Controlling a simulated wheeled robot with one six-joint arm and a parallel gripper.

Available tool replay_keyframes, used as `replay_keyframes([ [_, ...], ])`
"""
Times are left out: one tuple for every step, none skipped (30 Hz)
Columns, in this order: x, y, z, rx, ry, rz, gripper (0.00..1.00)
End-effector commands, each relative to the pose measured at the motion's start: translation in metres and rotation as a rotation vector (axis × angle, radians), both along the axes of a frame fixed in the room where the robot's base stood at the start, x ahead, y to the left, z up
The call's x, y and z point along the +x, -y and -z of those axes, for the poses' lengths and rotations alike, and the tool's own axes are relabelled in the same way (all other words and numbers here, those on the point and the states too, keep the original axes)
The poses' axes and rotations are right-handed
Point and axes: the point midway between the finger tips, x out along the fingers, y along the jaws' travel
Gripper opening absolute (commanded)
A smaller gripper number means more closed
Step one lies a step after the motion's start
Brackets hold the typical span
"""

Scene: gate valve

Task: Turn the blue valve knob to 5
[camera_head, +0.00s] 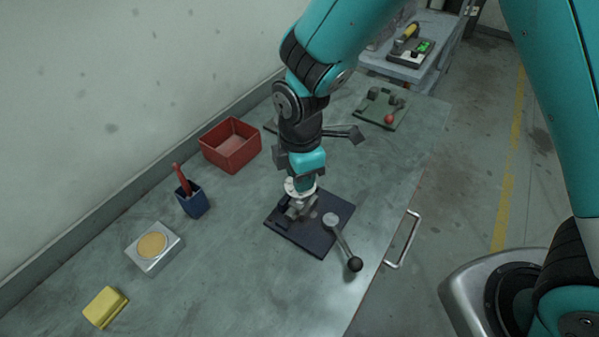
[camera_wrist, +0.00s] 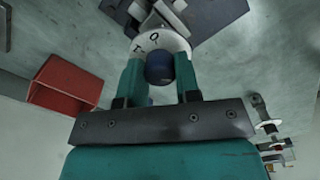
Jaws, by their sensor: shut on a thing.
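The blue valve knob (camera_wrist: 160,70) sits between the two teal fingers of my gripper (camera_wrist: 160,62) in the wrist view, and the gripper is shut on it. A white dial ring (camera_wrist: 174,42) with dark marks lies around the knob; a mark like a 0 shows at its top, with another to its left. I cannot tell where the knob points. In the head view my gripper (camera_head: 302,178) reaches straight down to the valve, and the white dial (camera_head: 299,188) shows just below it. The knob is hidden there. The valve stands on a dark plate (camera_head: 310,240).
A red bin (camera_head: 231,145), a blue pen cup (camera_head: 193,201), a silver box (camera_head: 154,248) and a yellow block (camera_head: 105,306) stand left. A green plate with a red-ball lever (camera_head: 389,118) lies beyond.

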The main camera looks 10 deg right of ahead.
Motion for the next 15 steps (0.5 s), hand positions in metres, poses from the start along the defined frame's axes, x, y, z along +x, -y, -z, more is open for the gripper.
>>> replay_keyframes([
  [-0.0002, 0.0001, -0.0002, 0.0, -0.001, 0.0, 0.07],
  [-0.0002, 0.0, -0.0002, 0.0, -0.001, 0.0, 0.07],
  [-0.0002, 0.0, -0.0002, 0.0, -0.001, 0.0, 0.07],
  [-0.0001, 0.0, -0.0002, 0.0, 0.0, 0.0, 0.37],
  [-0.0001, 0.0, -0.0002, 0.0, 0.0, 0.001, 0.44],
  [-0.0001, -0.0001, -0.0002, 0.0, 0.0, 0.001, 0.53],
  [-0.0001, -0.0001, -0.0002, 0.0, 0.0, 0.001, 0.56],
  [0.0, -0.0001, -0.0002, 0.0, 0.0, 0.001, 0.56],
  [0.0, -0.0001, -0.0002, 0.0, 0.0, 0.001, 0.56],
  [0.0, -0.0001, -0.0002, 0.0, 0.0, 0.001, 0.56],
  [0.0, -0.0002, -0.0002, 0.0, 0.0, 0.001, 0.56],
  [0.0, -0.0002, -0.0002, 0.0, 0.0, 0.001, 0.56],
  [0.0001, -0.0002, -0.0002, 0.0, 0.0, 0.001, 0.56],
  [0.0001, -0.0002, -0.0003, 0.0, 0.0, 0.001, 0.56],
  [0.0001, -0.0003, -0.0009, 0.001, 0.001, 0.001, 0.56],
])
